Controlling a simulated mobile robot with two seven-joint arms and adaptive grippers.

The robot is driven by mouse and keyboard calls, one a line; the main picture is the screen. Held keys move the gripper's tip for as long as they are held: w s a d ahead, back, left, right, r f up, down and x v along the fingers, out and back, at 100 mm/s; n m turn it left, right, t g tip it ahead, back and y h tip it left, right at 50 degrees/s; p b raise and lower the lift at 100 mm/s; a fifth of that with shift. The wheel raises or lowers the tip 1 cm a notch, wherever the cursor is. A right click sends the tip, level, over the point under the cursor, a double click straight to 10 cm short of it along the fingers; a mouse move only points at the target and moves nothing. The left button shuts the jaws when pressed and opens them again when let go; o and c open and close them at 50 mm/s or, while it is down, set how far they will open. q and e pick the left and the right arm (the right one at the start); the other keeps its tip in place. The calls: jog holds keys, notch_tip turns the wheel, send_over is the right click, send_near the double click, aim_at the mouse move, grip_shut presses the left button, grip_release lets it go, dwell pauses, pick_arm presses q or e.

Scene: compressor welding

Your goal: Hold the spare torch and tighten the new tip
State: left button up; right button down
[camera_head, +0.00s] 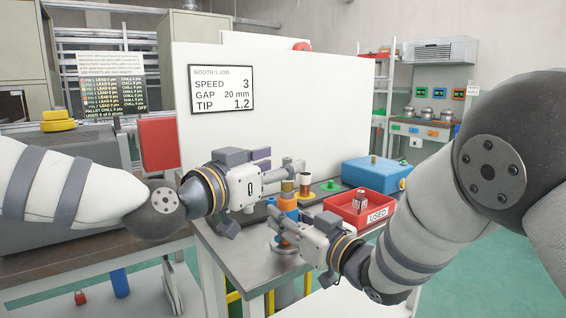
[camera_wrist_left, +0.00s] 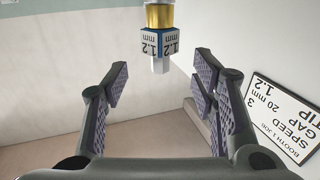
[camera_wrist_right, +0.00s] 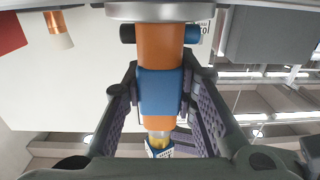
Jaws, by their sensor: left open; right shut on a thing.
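The spare torch, orange with a blue band (camera_wrist_right: 160,92), stands upright on the bench; its blue band also shows in the head view (camera_head: 288,204). My right gripper (camera_head: 281,220) is shut on the torch around that band. At the torch's end is a brass piece (camera_wrist_left: 159,16) with a white and blue tip block marked 1.2 mm (camera_wrist_left: 158,46). The block also shows in the right wrist view (camera_wrist_right: 159,151). My left gripper (camera_wrist_left: 156,88) is open, its fingers apart and not touching the tip. In the head view it is beside the torch's top.
A red bin (camera_head: 342,205) marked USED holds a small block. A blue box (camera_head: 372,172) is behind it. A copper and white nozzle (camera_wrist_right: 57,30) stands near the torch. A white panel (camera_head: 320,90) with a job sign (camera_head: 221,89) reading TIP 1.2 rises behind.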

aim_at(287, 160)
pick_arm(q)
jog(key=x, duration=0.3)
jog(key=shift+w, duration=0.1)
